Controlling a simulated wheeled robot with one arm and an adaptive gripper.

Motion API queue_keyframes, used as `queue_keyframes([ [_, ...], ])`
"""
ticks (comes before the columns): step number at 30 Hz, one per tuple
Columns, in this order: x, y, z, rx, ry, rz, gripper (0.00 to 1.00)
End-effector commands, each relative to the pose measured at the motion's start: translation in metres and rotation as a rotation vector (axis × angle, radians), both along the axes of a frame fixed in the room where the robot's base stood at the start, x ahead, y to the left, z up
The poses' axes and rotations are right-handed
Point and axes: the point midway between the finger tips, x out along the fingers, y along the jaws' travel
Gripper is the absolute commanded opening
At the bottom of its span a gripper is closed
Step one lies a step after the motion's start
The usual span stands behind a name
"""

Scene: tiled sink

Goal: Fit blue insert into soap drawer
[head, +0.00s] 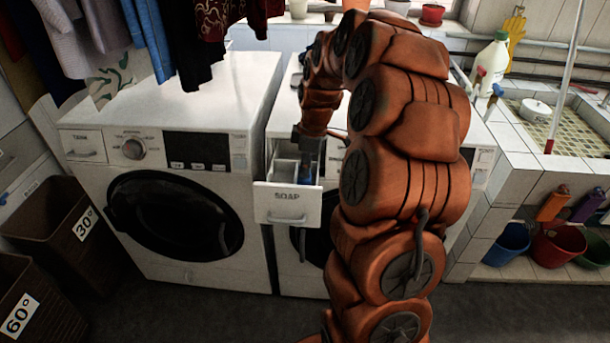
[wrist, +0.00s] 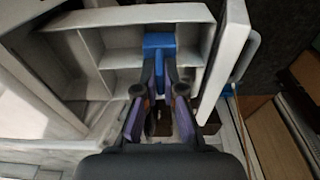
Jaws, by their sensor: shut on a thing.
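The white soap drawer (head: 286,205) stands pulled out from the right-hand washing machine, its front marked SOAP. In the wrist view its white walls (wrist: 140,14) divide it into compartments. The blue insert (wrist: 159,41) is at the drawer's right-hand compartments in that view, near the front panel. A bit of blue shows inside the drawer in the head view (head: 308,188). My gripper (wrist: 160,72) points into the drawer and is shut on the blue insert. The fingers hide part of the insert, and I cannot tell whether it touches the drawer floor.
The left washing machine (head: 180,160) is closed, and clothes hang above it. Brown baskets (head: 65,222) stand at the left. A tiled sink (head: 560,125) is at the right, with buckets (head: 556,245) beneath. My arm hides much of the right-hand machine.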

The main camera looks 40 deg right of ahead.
Motion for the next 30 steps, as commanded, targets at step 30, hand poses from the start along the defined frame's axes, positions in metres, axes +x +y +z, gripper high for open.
queue_keyframes([
  [30, 0.000, 0.001, -0.036, 0.000, 0.000, 0.002, 0.32],
])
